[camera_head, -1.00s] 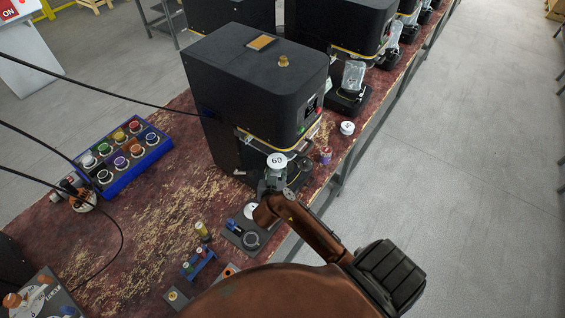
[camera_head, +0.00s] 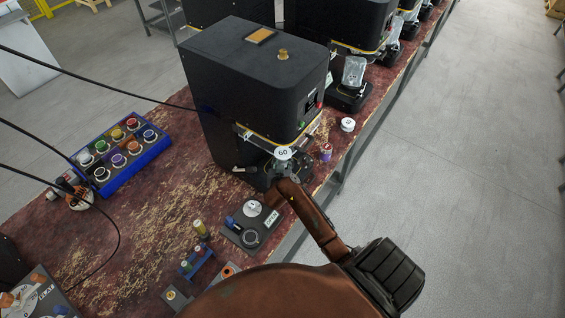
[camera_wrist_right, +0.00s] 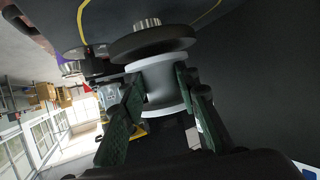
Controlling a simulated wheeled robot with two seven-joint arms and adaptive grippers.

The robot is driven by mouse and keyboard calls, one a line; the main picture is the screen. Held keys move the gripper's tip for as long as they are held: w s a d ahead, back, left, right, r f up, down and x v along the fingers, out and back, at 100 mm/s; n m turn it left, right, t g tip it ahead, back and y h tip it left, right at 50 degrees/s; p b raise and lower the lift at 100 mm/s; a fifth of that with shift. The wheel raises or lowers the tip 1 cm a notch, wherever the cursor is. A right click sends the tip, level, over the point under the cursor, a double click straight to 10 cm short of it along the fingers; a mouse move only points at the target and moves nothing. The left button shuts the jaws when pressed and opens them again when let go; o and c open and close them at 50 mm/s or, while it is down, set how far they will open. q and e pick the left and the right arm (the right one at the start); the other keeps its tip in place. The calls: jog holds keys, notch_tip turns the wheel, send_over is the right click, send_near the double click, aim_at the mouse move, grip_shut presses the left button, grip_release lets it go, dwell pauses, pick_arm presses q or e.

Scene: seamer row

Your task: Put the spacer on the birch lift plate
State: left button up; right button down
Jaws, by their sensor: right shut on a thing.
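The spacer (camera_head: 283,153) is a pale round piece with a white top marked "60". My right gripper (camera_head: 283,168) is shut on it and holds it upright at the front of the near black seamer, below its head. In the right wrist view the spacer (camera_wrist_right: 160,85) shows as a grey spool between the two fingers (camera_wrist_right: 158,100), close to a dark round disc (camera_wrist_right: 152,42); I cannot tell if they touch. I cannot make out the birch lift plate; the gripper and the seamer's head may hide it. My left gripper is not in view.
The near seamer (camera_head: 255,85) stands over the work spot. A purple-topped small part (camera_head: 326,152) and a white round piece (camera_head: 347,125) lie to the right. A dark fixture plate (camera_head: 250,226) is in front. A blue tray (camera_head: 122,160) of coloured pieces is at left.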

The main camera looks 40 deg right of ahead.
jog(key=shift+f, duration=0.3)
jog(key=shift+r, duration=0.1)
jog(key=c, duration=1.5)
grip_release()
jog(key=shift+f, duration=0.2)
jog(key=shift+r, duration=0.1)
jog(key=shift+s+a+r, duration=0.15)
jog(key=shift+a, duration=0.05)
jog(key=p+v, duration=0.1)
jog(key=v, duration=1)
jog(key=shift+s+p, duration=0.25)
jog(key=shift+p, duration=0.05)
